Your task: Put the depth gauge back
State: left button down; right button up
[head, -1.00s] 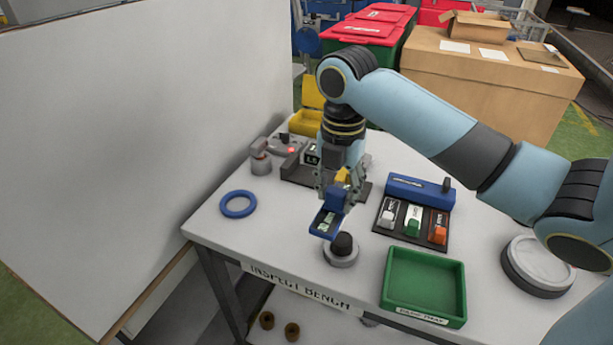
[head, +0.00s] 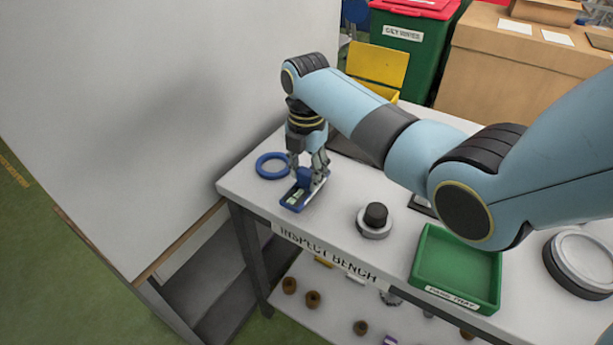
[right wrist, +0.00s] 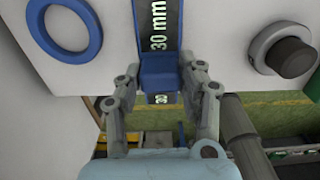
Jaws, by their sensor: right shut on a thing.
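The depth gauge (head: 293,199) is a blue piece with a dark strip; in the right wrist view the gauge (right wrist: 158,68) reads "30 mm". My right gripper (head: 306,179) is shut on it, pointing down over the left end of the inspect bench (head: 335,213), just right of the blue ring. In the right wrist view the fingers (right wrist: 172,75) grip the blue block from both sides. I cannot tell whether the gauge touches the bench top. My left gripper is not in view.
The blue ring (head: 273,166) lies at the bench's left. A black knob on a grey base (head: 374,220), a green tray (head: 422,262) and a round tin (head: 583,262) stand to the right. My right arm hides much of the bench's back. A white panel (head: 130,120) stands at left.

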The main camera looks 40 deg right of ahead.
aim_at(306, 170)
jog(key=shift+f, duration=0.95)
jog(key=shift+f, duration=0.15)
jog(key=o, duration=1)
jog(key=shift+w+r, duration=0.1)
jog(key=shift+r, duration=0.45)
notch_tip(306, 170, up, 11)
jog(key=shift+r, duration=0.15)
